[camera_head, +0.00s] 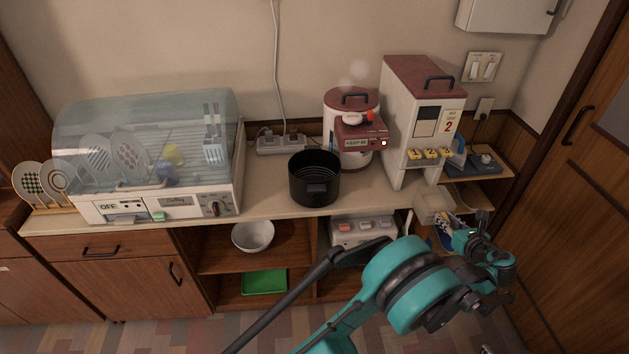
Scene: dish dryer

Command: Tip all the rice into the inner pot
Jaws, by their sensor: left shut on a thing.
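The black inner pot (314,186) stands upright on the counter, left of the rice cooker (351,110). Its inside looks dark, and I see no rice in it. The white rice dispenser (410,125) with a dark red top stands to the right. A small pale box (432,202) is at the counter's right front, below the dispenser. My left gripper (474,228) is beside this box, right of the pot, and appears shut on it. The fingers are small and partly hidden, and the box's contents are unclear. My right gripper is out of view.
The dish dryer (170,203) and a plate rack (48,209) fill the counter's left. A power strip (281,144) lies behind the pot. A white bowl (253,235) and green tray (264,281) are on the shelves below. Counter between dryer and pot is clear.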

